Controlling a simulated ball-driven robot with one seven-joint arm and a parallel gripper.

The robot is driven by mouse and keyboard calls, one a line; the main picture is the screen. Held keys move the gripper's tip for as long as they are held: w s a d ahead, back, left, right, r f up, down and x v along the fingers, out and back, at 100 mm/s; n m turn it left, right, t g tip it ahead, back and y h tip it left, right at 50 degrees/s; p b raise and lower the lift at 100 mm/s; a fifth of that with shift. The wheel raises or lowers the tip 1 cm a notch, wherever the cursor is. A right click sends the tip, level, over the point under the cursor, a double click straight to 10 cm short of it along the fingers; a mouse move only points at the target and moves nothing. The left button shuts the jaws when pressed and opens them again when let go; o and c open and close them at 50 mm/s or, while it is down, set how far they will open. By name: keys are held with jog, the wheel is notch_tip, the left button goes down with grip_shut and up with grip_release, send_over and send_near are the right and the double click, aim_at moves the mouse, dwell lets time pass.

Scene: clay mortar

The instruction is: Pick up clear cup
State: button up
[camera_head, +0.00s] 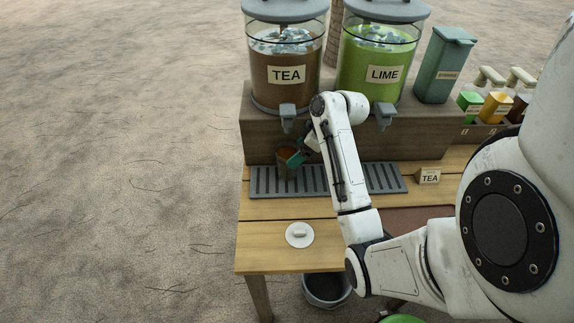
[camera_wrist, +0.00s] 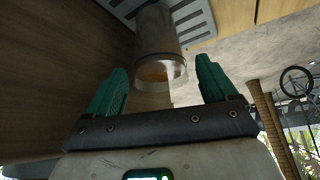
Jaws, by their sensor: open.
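The clear cup (camera_head: 287,164) stands on the drip tray (camera_head: 262,180) under the TEA dispenser's spout, with orange-brown liquid in it. In the wrist view the cup (camera_wrist: 158,38) shows upside down in the picture, beyond the space between my two teal fingers. My gripper (camera_head: 297,158) is at the cup's right side in the head view, partly hidden by my arm. In the wrist view my gripper (camera_wrist: 162,70) is open, with a finger on either side of the cup's line. Contact with the cup cannot be told.
The TEA dispenser (camera_head: 285,75) and LIME dispenser (camera_head: 375,65) stand on a raised wooden block behind the tray. A small TEA sign (camera_head: 430,177) stands right of the tray. A round white lid (camera_head: 299,235) lies on the table front. A bucket (camera_head: 326,289) is below.

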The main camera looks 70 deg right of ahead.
aim_at(291, 156)
jog(key=x, duration=0.5)
jog(key=shift+d, duration=0.15)
jog(key=shift+c, duration=0.3)
jog(key=c, duration=0.9)
jog(key=shift+r, duration=0.1)
jog(key=shift+c, duration=0.8)
jog(key=shift+r, duration=0.1)
